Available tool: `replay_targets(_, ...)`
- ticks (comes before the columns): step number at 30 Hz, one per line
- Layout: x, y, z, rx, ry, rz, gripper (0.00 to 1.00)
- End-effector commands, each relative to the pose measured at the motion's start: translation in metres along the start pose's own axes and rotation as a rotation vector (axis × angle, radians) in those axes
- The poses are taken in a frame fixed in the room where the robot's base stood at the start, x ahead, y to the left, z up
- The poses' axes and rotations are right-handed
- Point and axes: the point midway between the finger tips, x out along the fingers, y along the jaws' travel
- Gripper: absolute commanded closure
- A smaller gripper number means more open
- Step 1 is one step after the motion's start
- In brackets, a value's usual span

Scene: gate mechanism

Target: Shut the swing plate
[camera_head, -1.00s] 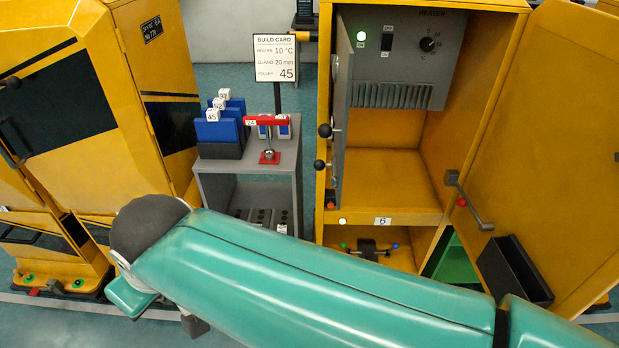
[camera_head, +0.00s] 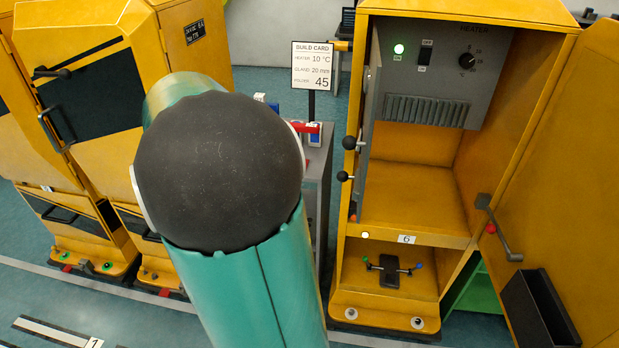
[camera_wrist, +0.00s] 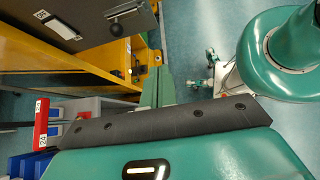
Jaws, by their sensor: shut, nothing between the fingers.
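The swing plate (camera_head: 374,100) is a grey panel at the left side of the open yellow cabinet. In the head view it stands open, nearly edge-on, with a black ball knob (camera_head: 350,142) near its lower edge. In the wrist view, a grey plate (camera_wrist: 80,18) with white labels and a black knob (camera_wrist: 117,28) shows at upper left. My gripper (camera_wrist: 157,88) appears shut and empty beyond the dark bolted bar in the wrist view, apart from the knob. In the head view my arm hides the gripper.
The yellow cabinet (camera_head: 400,230) has its large door (camera_head: 570,170) swung open at right, with a handle and black bin. Another yellow cabinet (camera_head: 95,130) is at far left.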

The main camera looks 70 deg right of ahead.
Motion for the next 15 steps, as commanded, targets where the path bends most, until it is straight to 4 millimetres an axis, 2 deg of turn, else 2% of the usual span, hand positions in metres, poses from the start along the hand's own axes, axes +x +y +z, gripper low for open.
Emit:
replay_targets(1, 0.008, 0.011, 0.006, -0.013, -0.06, -0.031, 1.0)
replay_targets(5, 0.018, 0.025, 0.019, -0.039, -0.147, -0.075, 1.0)
replay_targets(11, 0.035, 0.027, 0.025, -0.042, -0.165, -0.089, 1.0)
replay_targets(15, 0.059, 0.024, 0.029, -0.043, -0.164, -0.088, 1.0)
